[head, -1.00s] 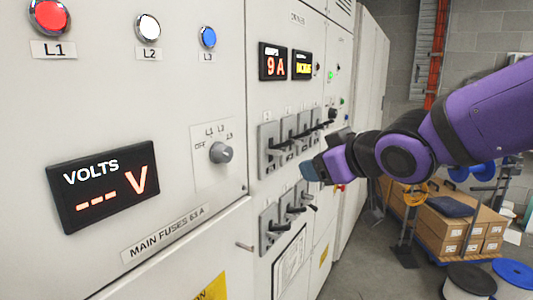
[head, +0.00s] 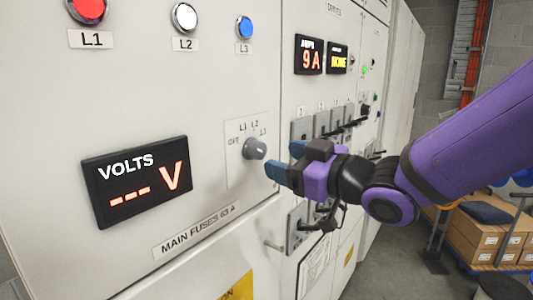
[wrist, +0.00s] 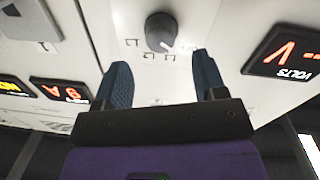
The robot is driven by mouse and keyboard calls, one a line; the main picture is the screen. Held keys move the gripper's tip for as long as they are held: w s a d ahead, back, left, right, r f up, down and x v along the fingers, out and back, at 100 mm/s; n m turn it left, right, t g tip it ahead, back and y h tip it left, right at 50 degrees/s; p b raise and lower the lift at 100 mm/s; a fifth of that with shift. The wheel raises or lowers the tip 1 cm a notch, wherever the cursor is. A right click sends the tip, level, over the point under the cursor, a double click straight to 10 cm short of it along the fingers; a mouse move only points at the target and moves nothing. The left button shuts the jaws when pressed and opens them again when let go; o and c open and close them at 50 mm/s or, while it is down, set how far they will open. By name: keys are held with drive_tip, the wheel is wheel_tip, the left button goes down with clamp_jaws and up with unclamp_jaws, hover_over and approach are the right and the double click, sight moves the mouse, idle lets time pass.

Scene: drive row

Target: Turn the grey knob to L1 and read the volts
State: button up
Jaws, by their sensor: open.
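The grey knob (head: 255,148) sits on a small plate marked OFF, L1, L2 and L3 on the cabinet front. In the wrist view the knob (wrist: 161,32) is beyond the fingertips, roughly between them. A pale mark on it shows, but which label it faces I cannot tell for sure. The volts display (head: 136,180) reads "--- V" in red. It shows partly in the wrist view (wrist: 287,52). My gripper (head: 283,160), with blue fingers, is open and empty, just right of the knob and apart from it.
Red L1 (head: 88,10), white L2 (head: 185,17) and blue L3 (head: 245,27) lamps are above. An amps display (head: 309,56) reads 9 A. Black-handled switches (head: 322,125) stick out behind my gripper.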

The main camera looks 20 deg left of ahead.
sight(262, 153)
drive_tip(key=x, duration=0.6)
drive_tip(key=c, duration=0.9)
